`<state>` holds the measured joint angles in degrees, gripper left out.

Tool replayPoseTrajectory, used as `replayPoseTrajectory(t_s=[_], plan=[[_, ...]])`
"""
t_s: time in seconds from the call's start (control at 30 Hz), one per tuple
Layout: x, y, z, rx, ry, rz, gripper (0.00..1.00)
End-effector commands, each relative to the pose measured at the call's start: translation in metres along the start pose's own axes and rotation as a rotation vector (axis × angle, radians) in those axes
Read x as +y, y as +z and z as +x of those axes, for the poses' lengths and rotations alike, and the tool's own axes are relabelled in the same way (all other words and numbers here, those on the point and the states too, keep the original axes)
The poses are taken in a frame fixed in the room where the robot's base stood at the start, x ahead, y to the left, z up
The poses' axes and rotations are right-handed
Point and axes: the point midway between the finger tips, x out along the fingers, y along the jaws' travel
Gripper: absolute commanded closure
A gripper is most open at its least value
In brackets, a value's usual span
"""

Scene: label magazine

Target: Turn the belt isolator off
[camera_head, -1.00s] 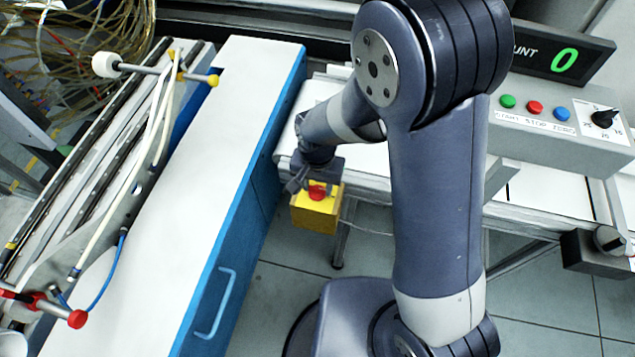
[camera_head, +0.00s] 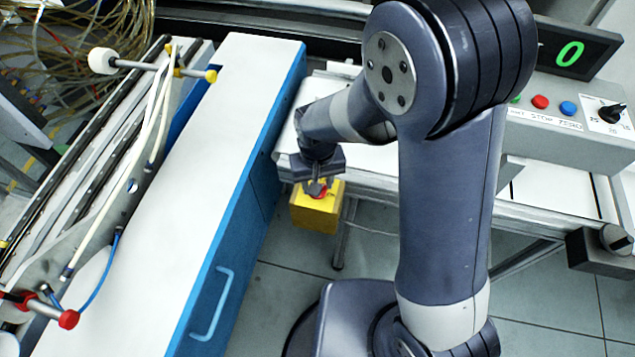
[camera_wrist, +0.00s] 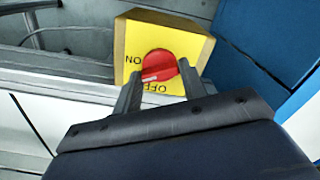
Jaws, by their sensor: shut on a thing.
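The belt isolator is a yellow box (camera_head: 316,213) below the end of the conveyor in the head view. In the wrist view its yellow face (camera_wrist: 194,37) carries a red rotary knob (camera_wrist: 160,64). The word ON is at the knob's left and OFF below it, both upside down. A pale mark on the knob points down-left, between the two words. My gripper (camera_wrist: 159,70) is shut on the red knob, one finger on each side. In the head view my gripper (camera_head: 316,187) is over the box's top and hides most of the knob.
A white-topped blue cabinet (camera_head: 232,130) stands close to the box's left. The conveyor (camera_head: 350,180) runs behind and to the right. A grey control box (camera_head: 575,125) with coloured buttons and a dial, and a display reading 0 (camera_head: 570,53), are at upper right.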

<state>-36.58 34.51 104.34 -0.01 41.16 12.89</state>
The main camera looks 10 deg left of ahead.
Motion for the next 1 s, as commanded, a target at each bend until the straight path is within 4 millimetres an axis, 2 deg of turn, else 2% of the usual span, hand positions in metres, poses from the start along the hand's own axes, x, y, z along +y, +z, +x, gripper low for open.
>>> replayPoseTrajectory(t_s=[0.7, 1.0], plan=[[-0.0001, -0.0002, 0.0006, 0.001, 0.000, -0.678, 0.83], [-0.0002, -0.0004, 0.0000, 0.002, 0.000, -0.915, 0.83]])
